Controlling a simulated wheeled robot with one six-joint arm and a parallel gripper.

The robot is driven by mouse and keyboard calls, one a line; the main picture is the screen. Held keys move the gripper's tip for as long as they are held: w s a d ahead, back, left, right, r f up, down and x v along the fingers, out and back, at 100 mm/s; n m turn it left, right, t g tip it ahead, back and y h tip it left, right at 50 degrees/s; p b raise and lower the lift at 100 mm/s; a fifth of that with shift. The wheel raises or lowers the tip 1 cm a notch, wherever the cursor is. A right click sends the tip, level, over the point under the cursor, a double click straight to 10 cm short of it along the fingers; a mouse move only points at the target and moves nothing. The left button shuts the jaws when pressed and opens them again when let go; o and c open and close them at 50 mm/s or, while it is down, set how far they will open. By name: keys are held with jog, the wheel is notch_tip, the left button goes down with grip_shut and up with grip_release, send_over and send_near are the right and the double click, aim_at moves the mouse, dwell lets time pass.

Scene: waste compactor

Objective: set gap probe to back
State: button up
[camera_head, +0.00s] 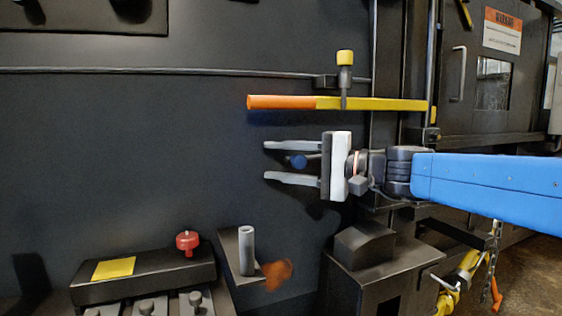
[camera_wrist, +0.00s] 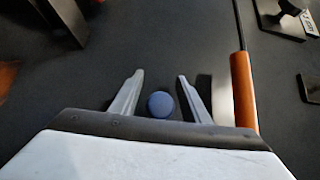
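A blue round knob (camera_head: 297,161) sits on a short thin stem near the dark panel; no label shows that it is the gap probe. My gripper (camera_head: 268,162) is open, pointing left, with one grey finger above the knob and one below it. In the wrist view the knob (camera_wrist: 160,103) lies between the two open fingers (camera_wrist: 160,76), with a gap on each side. The knob's base is hidden behind my gripper in the head view.
A bar with an orange end (camera_head: 282,102) and yellow length runs just above my gripper; its orange part (camera_wrist: 243,90) is close right in the wrist view. Below are a grey upright handle (camera_head: 246,250), a red button (camera_head: 187,241) and a dark box (camera_head: 365,247). The panel at left is clear.

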jog(key=shift+d, duration=0.15)
jog(key=v, duration=1.7)
dwell(0.3)
jog(key=shift+d, duration=0.1)
jog(key=s+f+g+h, duration=0.1)
jog(key=s+f+h, duration=0.2)
jog(key=f, duration=0.5)
jog(key=s+f+n+g+h, duration=0.1)
jog(key=s+f+h, duration=0.15)
jog(key=f, duration=0.45)
jog(key=s+f+g+h, duration=0.1)
jog(key=s+f+h, duration=0.2)
jog(key=f, duration=0.5)
jog(key=s+d+f+n+h, duration=0.2)
jog(key=s+d+f+h, duration=0.1)
jog(key=d+f+h, duration=0.1)
jog(key=s+d+f+n+h, duration=0.2)
jog(key=s+d+f+h, duration=0.1)
jog(key=d+f, duration=0.4)
notch_tip(320, 180, down, 3)
jog(key=shift+r+h, duration=0.2)
jog(key=shift+h, duration=0.25)
